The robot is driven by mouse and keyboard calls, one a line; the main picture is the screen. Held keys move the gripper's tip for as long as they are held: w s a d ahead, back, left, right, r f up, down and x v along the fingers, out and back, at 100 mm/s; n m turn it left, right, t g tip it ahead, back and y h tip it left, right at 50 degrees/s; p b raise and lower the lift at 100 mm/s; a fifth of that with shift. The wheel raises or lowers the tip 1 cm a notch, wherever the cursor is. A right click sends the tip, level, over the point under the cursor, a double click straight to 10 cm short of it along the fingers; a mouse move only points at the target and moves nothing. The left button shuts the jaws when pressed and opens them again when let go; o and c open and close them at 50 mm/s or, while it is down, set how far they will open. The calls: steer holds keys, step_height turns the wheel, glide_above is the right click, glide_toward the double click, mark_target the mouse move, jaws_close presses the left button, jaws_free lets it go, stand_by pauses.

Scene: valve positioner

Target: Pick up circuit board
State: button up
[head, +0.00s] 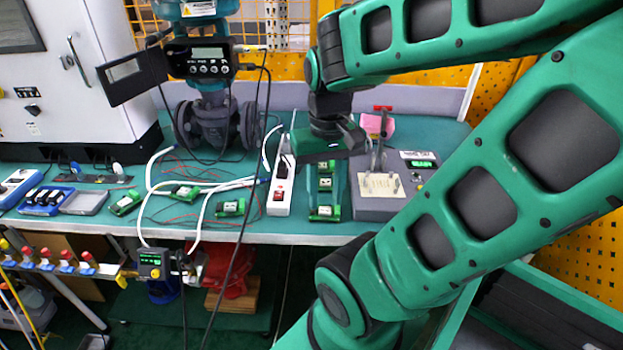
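Several small green circuit boards with pale parts lie on the green worktable (270,228). One board (127,202) is at the left, another (184,192) lies among the white cables, and a third (231,207) is left of the power strip. More boards stand in a row below my gripper; the front one (325,212) is near the table edge. My gripper (325,155) hangs over the back of that row, pointing down. Its fingers are not clearly seen, so I cannot tell whether it is open or touching a board.
A white power strip (279,195) stands just left of the row. A grey test fixture (380,190) with an upright lever is close on the right. A valve with a positioner display (208,68) and loose cables is behind left.

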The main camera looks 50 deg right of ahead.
steer(key=shift+w+d, duration=0.2)
steer(key=o, duration=0.4)
steer(key=shift+s+d+r+m, duration=0.15)
steer(key=shift+d+r+m, duration=0.35)
steer(key=shift+m, duration=0.2)
steer(key=m, duration=2)
glide_above(327, 182)
step_height(327, 182, down, 4)
steer(key=f, duration=0.2)
steer(key=w+f, duration=0.1)
steer(key=f, duration=0.1)
steer(key=shift+a+f, duration=0.1)
steer(key=shift+f, duration=0.25)
steer(key=shift+s+f, duration=0.15)
steer(key=shift+f, duration=0.8)
steer(key=shift+s+f, duration=0.2)
steer(key=shift+f, duration=0.7)
steer(key=shift+s+f, duration=0.15)
steer(key=shift+f, duration=0.8)
